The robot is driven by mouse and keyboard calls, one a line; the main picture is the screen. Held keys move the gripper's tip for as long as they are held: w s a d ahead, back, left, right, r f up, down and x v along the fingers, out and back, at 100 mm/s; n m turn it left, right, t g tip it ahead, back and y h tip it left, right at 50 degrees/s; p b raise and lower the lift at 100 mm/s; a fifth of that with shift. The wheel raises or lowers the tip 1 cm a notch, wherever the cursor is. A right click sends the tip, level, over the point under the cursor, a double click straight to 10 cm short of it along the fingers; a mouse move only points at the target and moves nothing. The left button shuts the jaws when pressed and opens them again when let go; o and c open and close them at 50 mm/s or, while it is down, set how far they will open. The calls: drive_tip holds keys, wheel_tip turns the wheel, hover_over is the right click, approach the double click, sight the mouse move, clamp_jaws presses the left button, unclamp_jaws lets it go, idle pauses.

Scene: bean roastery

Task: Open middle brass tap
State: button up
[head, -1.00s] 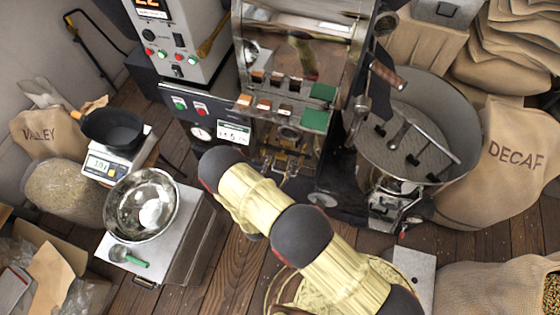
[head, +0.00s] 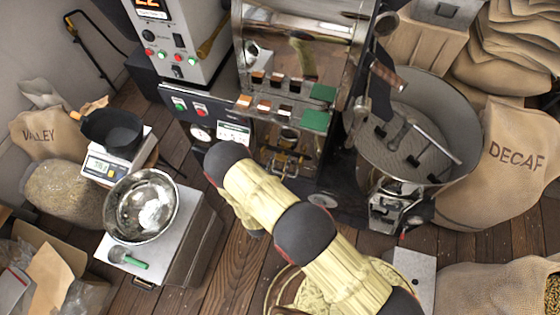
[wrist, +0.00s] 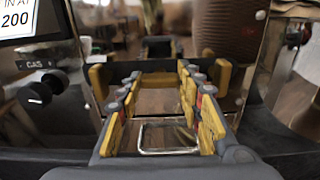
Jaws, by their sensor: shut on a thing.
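The dark roaster front (head: 262,150) stands ahead in the head view, with small brass parts low on it, partly behind my arm. That thing is mostly hidden, and seems to be the middle brass tap. Brass-coloured pieces show beyond the fingers, left (wrist: 97,80) and right (wrist: 222,72). I cannot make out the tap's lever angle.
A black gas knob (wrist: 42,92) is left of the fingers. A metal wire loop (wrist: 168,138) shows between them. The cooling drum (head: 440,115) stands right of the roaster. A steel bowl (head: 141,206) and a scale (head: 112,166) are at left.

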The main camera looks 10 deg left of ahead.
drive_tip(key=c, duration=0.4)
drive_tip(key=shift+o, duration=0.2)
drive_tip(key=n, duration=1.3)
drive_tip(key=shift+a+b, duration=0.1)
drive_tip(key=shift+b, duration=0.2)
drive_tip(key=n, duration=0.4)
drive_tip(key=shift+n, duration=0.4)
